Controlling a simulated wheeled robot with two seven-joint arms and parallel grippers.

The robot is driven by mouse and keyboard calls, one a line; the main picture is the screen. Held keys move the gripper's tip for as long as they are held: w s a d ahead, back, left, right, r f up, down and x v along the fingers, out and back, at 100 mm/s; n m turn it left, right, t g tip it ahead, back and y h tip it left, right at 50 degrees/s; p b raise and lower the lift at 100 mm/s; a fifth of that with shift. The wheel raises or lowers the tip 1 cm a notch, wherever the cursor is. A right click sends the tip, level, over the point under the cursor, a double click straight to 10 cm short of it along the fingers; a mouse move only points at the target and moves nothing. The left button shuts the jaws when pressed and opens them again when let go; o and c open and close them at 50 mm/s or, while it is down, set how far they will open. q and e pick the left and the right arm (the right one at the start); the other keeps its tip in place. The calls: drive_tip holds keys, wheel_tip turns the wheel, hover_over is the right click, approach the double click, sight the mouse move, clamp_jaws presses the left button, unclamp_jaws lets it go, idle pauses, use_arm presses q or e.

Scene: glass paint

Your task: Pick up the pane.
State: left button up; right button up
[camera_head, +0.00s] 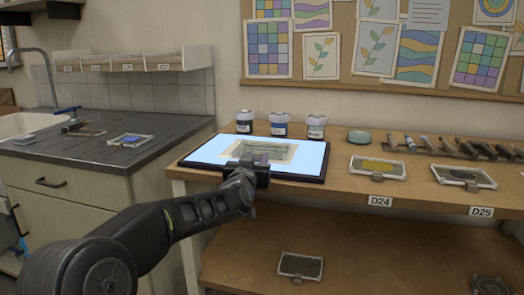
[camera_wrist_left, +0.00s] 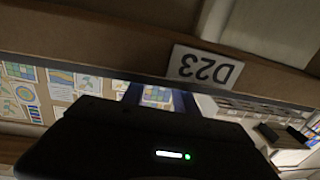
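A framed pane (camera_head: 262,151) with a grey, streaked surface lies flat on the bright light pad (camera_head: 205,156) on the wooden bench. My left gripper (camera_head: 248,170) is at the pad's front edge, just in front of the pane in the head view. Its dark body hides a bit of the pad's front edge. I cannot tell whether it touches the pane. The left wrist view shows mostly the dark gripper body (camera_wrist_left: 140,145) with a green light; its fingertips do not show clearly. My right gripper is not in view.
Three lidded jars (camera_head: 279,125) stand behind the pad. Framed panes lie to the right, a yellow one (camera_head: 378,168) and a dark one (camera_head: 464,177). Another (camera_head: 300,266) is on the lower shelf. A D23 label (camera_wrist_left: 205,68) shows in the wrist view. A dark counter (camera_head: 70,155) is left.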

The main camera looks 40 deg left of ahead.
use_arm(q)
clamp_jaws()
drive_tip(key=shift+r, duration=0.15)
idle(0.4)
wheel_tip(320, 180, up, 10)
drive_tip(key=p, duration=0.5)
drive_tip(key=shift+p, duration=0.3)
